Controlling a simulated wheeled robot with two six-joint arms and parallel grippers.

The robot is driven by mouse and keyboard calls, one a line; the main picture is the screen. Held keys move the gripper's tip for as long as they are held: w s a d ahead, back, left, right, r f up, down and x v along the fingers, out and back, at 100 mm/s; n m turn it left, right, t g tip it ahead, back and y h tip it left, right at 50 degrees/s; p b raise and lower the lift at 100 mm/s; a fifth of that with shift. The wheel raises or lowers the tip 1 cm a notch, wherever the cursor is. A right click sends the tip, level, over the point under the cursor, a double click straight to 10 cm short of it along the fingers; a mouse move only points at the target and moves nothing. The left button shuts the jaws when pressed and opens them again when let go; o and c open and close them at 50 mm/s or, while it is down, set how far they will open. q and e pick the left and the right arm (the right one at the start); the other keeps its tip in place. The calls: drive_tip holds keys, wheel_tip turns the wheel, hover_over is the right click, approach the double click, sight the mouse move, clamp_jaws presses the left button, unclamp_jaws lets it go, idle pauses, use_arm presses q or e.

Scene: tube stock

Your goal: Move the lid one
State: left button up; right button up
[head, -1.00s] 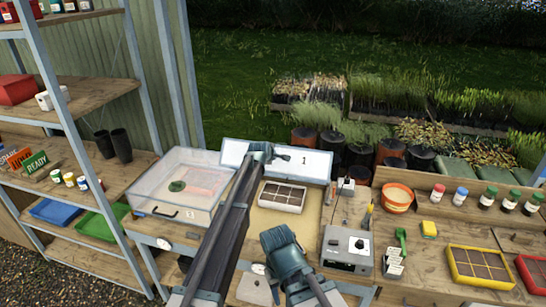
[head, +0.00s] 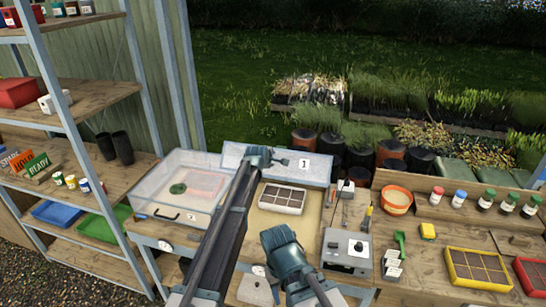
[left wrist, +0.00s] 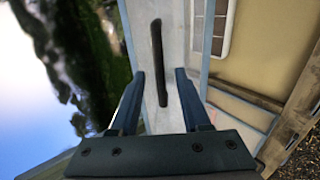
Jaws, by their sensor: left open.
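The lid marked 1 (head: 318,172) is a pale, blue-edged panel standing raised at the back of a sandy-floored frame. My left gripper (head: 283,162) is in front of the lid's face. In the left wrist view, the lid (left wrist: 190,40) fills the middle and carries a long dark handle (left wrist: 157,45). The open fingers of my left gripper (left wrist: 161,72) lie on either side of the handle, with gaps visible. I cannot tell how deep the handle sits between them.
A clear-lidded box (head: 160,208) marked 2 stands to the left. A pale seed tray (head: 282,198) lies inside the open frame. A grey control box (head: 346,250), an orange pot (head: 396,200) and several bottles stand to the right. A shelf rack borders the left.

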use_arm(q)
drive_tip(key=p+v, duration=0.5)
drive_tip(key=v, duration=0.5)
drive_tip(key=s+a+f+m+g+y, duration=0.1)
drive_tip(key=s+a+f+m+g, duration=0.35)
drive_tip(key=s, duration=0.85)
drive_tip(key=s+a+f+m+g+y, duration=0.15)
drive_tip(key=s+a+m, duration=0.35)
drive_tip(key=s+a, duration=0.6)
drive_tip(key=s+a+f+m+g+y, duration=0.1)
drive_tip(key=s+a+f+m+g, duration=0.35)
drive_tip(key=s, duration=1.15)
drive_tip(key=s+d+f+m+b, duration=0.1)
drive_tip(key=d+f+b, duration=0.3)
drive_tip(key=f+b, duration=0.3)
drive_tip(key=s+d+f+m+b, duration=0.1)
drive_tip(key=s+d+f+b, duration=0.1)
drive_tip(key=f+b, duration=0.6)
drive_tip(key=s+d+f+m+y+b, duration=0.1)
drive_tip(key=d+f+m+b, duration=0.1)
drive_tip(key=d+f+b, duration=0.3)
wheel_tip(320, 180, down, 3)
drive_tip(key=b, duration=0.4)
drive_tip(key=shift+s+d+b, duration=0.15)
drive_tip(key=shift+d+b, duration=0.15)
drive_tip(key=shift+d, duration=0.05)
